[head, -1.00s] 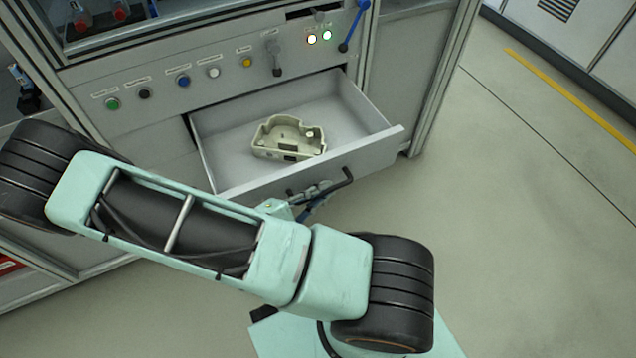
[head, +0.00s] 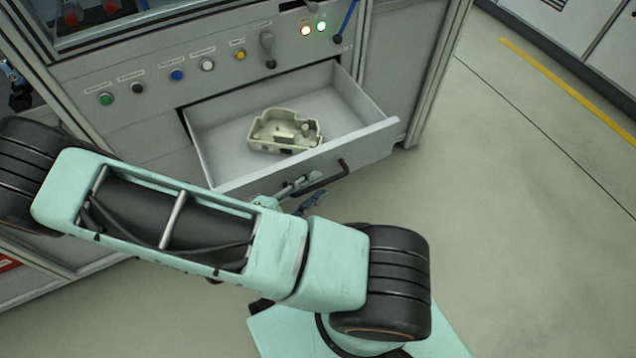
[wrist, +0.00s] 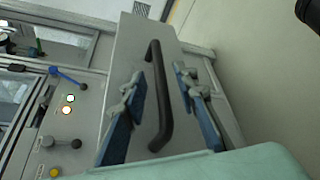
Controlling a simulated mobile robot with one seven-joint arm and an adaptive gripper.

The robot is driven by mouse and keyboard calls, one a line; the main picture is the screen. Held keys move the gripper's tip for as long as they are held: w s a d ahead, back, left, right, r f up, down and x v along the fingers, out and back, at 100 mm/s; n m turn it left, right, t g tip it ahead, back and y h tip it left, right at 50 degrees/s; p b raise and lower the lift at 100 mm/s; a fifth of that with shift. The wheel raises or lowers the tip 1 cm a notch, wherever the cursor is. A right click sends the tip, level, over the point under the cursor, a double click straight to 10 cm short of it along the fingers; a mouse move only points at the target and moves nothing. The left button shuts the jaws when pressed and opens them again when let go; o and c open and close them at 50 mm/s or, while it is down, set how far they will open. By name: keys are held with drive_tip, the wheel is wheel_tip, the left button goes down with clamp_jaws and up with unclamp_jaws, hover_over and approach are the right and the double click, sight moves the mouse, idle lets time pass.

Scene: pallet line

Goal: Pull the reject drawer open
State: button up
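The reject drawer (head: 225,176) stands pulled well out of the grey cabinet front, with its inside in view. Its black bar handle (head: 332,178) is on the drawer's front face. My gripper (head: 306,192) is at the handle, with its fingers spread. In the wrist view the handle (wrist: 157,120) lies between the two blue-padded fingers of my gripper (wrist: 160,77), with a gap visible on each side. The gripper holds nothing. My arm hides the lower left of the drawer front in the head view.
A beige housing (head: 282,128) lies inside the drawer. Above the drawer is a row of coloured buttons (head: 177,75), a grey lever knob (head: 268,50), two lit lamps (head: 313,28) and a blue lever (head: 346,22). The floor (head: 500,200) to the right is clear.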

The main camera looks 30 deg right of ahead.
drive_tip(key=v, duration=1)
drive_tip(key=shift+s, duration=0.15)
